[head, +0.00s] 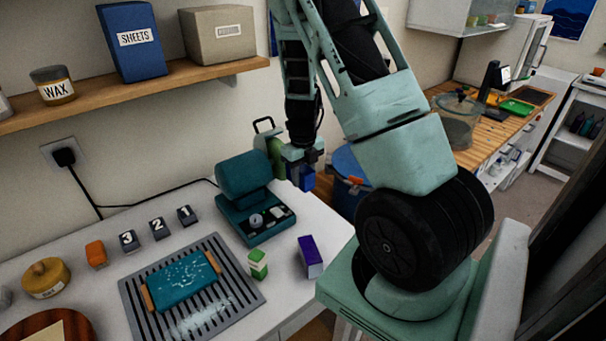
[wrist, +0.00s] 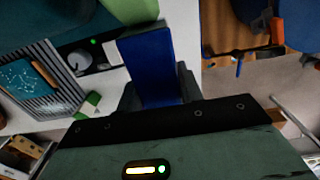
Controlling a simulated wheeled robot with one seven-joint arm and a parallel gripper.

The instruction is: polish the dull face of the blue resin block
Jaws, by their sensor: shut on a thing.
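My gripper (head: 304,158) is shut on the blue resin block (head: 307,181). It holds the block in the air near the right end of the teal machine (head: 256,222), which has a rounded drum (head: 243,175) on top and a dial on its base. In the wrist view the block (wrist: 147,62) stands out from between the two dark fingers (wrist: 158,92), and its visible face looks plain blue. The machine's dial (wrist: 80,59) and a small green light show left of the block there. I cannot tell which face is dull, nor whether the block touches the machine.
Numbered grey blocks (head: 157,229), an orange block (head: 96,254), a green-and-white block (head: 258,264) and a purple block (head: 310,257) stand on the white table. A teal slab (head: 182,281) lies on a slatted tray (head: 238,297). A blue bin (head: 346,172) stands beyond the table.

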